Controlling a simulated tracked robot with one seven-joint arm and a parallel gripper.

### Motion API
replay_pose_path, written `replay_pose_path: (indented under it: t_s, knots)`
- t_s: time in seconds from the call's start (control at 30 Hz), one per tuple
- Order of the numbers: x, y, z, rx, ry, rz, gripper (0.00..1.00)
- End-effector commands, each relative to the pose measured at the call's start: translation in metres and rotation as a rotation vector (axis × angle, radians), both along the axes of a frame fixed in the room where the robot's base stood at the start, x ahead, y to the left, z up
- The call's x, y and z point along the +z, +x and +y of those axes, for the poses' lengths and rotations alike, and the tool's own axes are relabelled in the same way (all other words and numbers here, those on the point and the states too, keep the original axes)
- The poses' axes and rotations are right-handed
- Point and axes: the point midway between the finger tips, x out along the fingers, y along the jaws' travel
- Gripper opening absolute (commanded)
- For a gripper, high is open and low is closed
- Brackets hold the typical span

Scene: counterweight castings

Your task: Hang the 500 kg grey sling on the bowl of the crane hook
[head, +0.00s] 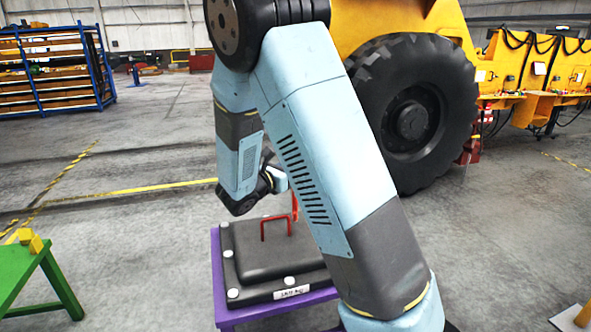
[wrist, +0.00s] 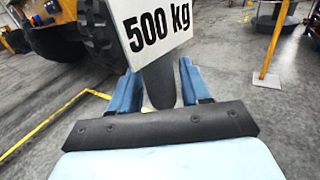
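The grey sling (wrist: 161,84) shows in the wrist view as a thick dark grey band standing up between the two blue fingers of my gripper (wrist: 158,70). The fingers press on it from both sides. A white tag (wrist: 155,28) reading "500 kg" hangs in front of its upper part, and the rest of the sling is out of frame or hidden. In the head view my gripper is mostly hidden behind my arm, above the casting. I see no crane hook or bowl in either view.
A dark grey casting (head: 250,250) with red handles (head: 276,221) lies on a purple table (head: 218,285). A green table (head: 28,268) with yellow blocks stands left. A large wheeled yellow machine (head: 414,115) stands behind. A yellow post (wrist: 275,35) stands right in the wrist view.

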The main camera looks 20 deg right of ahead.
Motion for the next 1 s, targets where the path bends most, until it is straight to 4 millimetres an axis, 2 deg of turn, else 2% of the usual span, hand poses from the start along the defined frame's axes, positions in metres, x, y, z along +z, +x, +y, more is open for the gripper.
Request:
replay_pose_path:
  t_s: [0.03, 0.2, 0.43, 0.57, 1.0]
  knots:
    - [0.0, 0.0, 0.0, 0.0, 0.0, 0.0, 0.52]
    - [0.0, 0.0, 0.0, 0.0, 0.001, 0.0, 0.66]
    - [-0.001, -0.001, 0.001, 0.001, 0.001, 0.003, 0.66]
    - [-0.001, -0.004, 0.008, 0.002, 0.0, 0.001, 0.66]
    - [-0.001, -0.044, 0.078, 0.004, 0.001, 0.002, 0.66]
